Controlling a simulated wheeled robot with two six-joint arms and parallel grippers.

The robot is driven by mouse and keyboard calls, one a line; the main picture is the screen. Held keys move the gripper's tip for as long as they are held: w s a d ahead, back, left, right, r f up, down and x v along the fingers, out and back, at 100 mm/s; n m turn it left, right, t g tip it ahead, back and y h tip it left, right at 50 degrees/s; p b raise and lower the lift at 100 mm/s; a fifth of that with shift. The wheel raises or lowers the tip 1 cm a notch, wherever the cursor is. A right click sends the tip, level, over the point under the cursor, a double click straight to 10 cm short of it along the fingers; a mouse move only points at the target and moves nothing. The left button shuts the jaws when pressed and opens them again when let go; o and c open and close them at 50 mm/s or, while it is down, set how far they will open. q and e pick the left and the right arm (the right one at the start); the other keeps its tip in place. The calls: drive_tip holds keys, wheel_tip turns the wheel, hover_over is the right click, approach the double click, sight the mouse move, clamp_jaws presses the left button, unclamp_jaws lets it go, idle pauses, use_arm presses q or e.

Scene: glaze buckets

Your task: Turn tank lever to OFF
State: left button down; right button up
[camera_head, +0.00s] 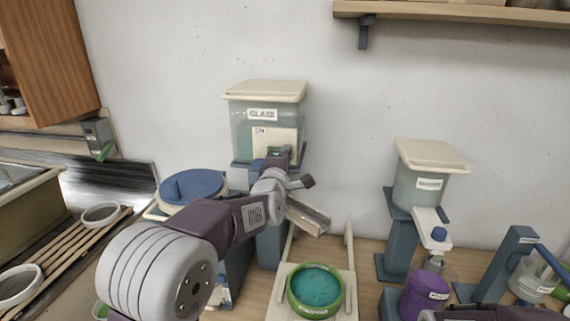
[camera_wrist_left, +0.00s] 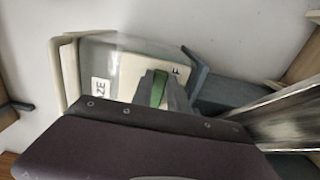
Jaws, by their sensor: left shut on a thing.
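The glaze tank (camera_head: 245,118) is a translucent greenish bucket with a cream lid and a GLAZE label, on a blue stand against the wall. A cream plate (camera_head: 289,141) with small lettering is on its front; an F shows on it in the left wrist view. My left gripper (camera_head: 277,158) is at the tank's front. In the left wrist view its fingers (camera_wrist_left: 161,90) are closed around a green lever (camera_wrist_left: 160,88), which stands upright in that picture. My gripper hides most of the lever in the head view. My right gripper is not in view.
A green bowl of teal glaze (camera_head: 316,287) stands below, near a metal chute (camera_head: 307,215). A blue-topped bucket (camera_head: 192,186) is left of the tank. A second lidded tank (camera_head: 418,188) and a purple container (camera_head: 424,296) are at right. Bare wall lies between the tanks.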

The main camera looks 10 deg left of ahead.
use_arm(q)
drive_tip(key=c, duration=1.3)
unclamp_jaws()
drive_tip(key=s+b, duration=0.2)
drive_tip(key=s, duration=0.7)
drive_tip(key=shift+f, duration=0.1)
